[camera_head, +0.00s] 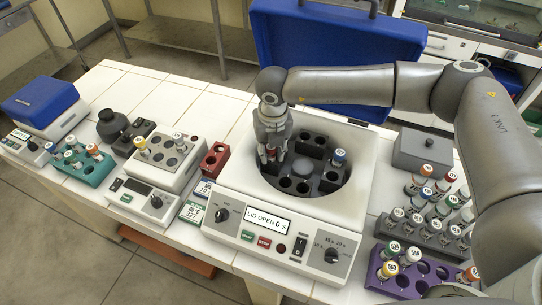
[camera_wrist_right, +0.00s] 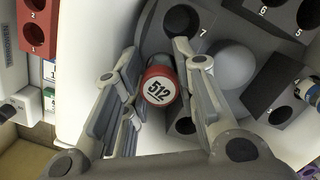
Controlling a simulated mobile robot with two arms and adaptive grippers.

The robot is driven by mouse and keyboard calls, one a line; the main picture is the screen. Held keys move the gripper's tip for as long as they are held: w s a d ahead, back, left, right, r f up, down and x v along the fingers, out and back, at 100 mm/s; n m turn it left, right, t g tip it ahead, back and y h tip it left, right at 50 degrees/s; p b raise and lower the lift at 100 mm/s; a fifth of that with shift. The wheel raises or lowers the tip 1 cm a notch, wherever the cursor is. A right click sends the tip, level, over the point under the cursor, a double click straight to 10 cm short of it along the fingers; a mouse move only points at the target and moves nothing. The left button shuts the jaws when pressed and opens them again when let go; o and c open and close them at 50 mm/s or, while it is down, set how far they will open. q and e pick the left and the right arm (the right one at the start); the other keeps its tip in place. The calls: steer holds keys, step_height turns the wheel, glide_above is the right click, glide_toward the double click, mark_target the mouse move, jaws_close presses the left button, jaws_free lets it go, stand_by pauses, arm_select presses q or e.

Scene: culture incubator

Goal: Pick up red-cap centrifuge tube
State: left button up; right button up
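The red-cap centrifuge tube shows in the right wrist view with its cap (camera_wrist_right: 159,88) marked 512 facing the camera. In the head view a bit of its red cap (camera_head: 270,153) shows between my right gripper's fingers. My right gripper (camera_head: 273,150) points down into the open centrifuge bowl at the rotor's left side. In the wrist view its two fingers (camera_wrist_right: 158,62) stand on either side of the cap, with a gap visible on the right side. My left gripper is not in view.
The open centrifuge (camera_head: 225,180) has a dark rotor with several empty slots and a blue-capped tube (camera_head: 338,156). A red rack (camera_head: 214,160) stands left of it. Grey (camera_head: 432,240) and purple (camera_head: 405,285) tube racks stand right. The blue lid (camera_head: 330,60) is raised behind.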

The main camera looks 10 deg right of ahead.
steer(key=c, duration=0.4)
steer(key=shift+o, duration=0.2)
steer(key=shift+r, duration=0.15)
